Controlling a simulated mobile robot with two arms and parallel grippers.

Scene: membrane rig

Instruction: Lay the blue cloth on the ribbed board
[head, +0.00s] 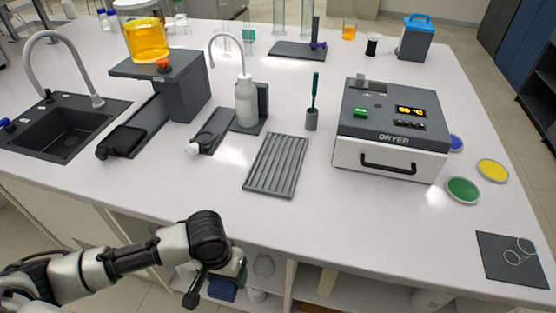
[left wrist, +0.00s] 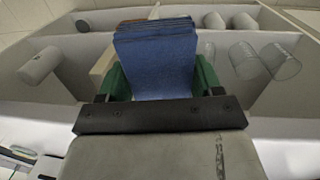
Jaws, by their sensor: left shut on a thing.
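The ribbed board (head: 277,165) is a dark grey slatted rectangle lying flat and bare in the middle of the white bench. My left gripper (left wrist: 158,80) has green fingers and is shut on the blue cloth (left wrist: 157,62), which shows layered edges at its far end. In the head view the blue cloth (head: 222,291) hangs low at the bench's front, by the open shelves, below and left of the board. The left gripper is partly hidden there by its own wrist. My right gripper is not in view.
The bench top (head: 320,215) is clear in front of the board. A dryer (head: 390,135) stands to its right, a white bottle (head: 246,100) and a brush in a holder (head: 312,110) behind it. Beakers (left wrist: 278,62) stand on the shelf beside the gripper.

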